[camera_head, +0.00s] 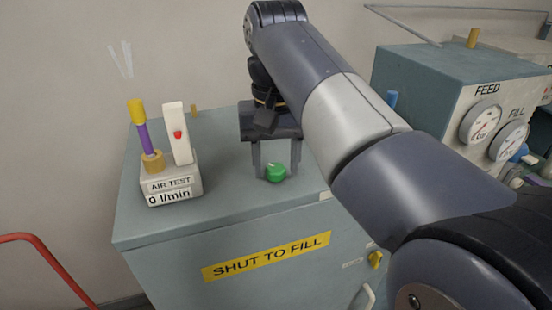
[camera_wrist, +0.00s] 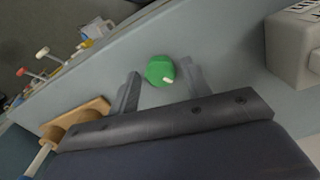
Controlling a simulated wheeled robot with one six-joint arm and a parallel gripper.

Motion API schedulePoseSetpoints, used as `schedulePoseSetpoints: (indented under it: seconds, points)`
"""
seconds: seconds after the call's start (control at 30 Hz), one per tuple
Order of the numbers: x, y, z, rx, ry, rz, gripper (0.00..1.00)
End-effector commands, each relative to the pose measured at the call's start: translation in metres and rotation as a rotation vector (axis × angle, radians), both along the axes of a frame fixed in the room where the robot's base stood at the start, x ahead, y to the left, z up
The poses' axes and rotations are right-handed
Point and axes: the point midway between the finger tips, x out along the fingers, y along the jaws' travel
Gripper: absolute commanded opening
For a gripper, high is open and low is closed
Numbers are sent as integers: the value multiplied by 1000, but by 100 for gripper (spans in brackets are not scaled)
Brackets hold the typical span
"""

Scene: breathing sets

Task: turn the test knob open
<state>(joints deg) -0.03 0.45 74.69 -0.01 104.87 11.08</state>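The green test knob (camera_head: 276,173) with a small white pointer mark sits on the top of the grey-blue cabinet. It also shows in the wrist view (camera_wrist: 158,68), with the white mark at its lower right. My gripper (camera_head: 275,172) is open, pointing down, with one finger on each side of the knob. In the wrist view my gripper (camera_wrist: 161,72) shows a gap between each finger and the knob. The air test unit (camera_head: 172,188) stands left of the knob and reads 0 l/min. How far down the fingertips reach is hard to tell.
The cabinet (camera_head: 150,262) carries a yellow "SHUT TO FILL" label (camera_head: 266,256) on its front. A grey box with FEED and FILL gauges (camera_head: 481,122) stands at the right. A red rail (camera_head: 45,255) is at the lower left. Cabinet top between unit and knob is clear.

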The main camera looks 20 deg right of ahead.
Motion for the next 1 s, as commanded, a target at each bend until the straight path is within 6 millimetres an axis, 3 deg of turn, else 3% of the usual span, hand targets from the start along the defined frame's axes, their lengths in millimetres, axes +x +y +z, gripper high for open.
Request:
schedulePoseSetpoints:
  seconds: [0.43, 0.77, 1.0]
  points:
    - [0, 0, 0, 0, 0, 0, 9]
    - [0, 0, 2, 0, 0, 47, 9]
    - [0, 0, 3, 0, 0, 195, 9]
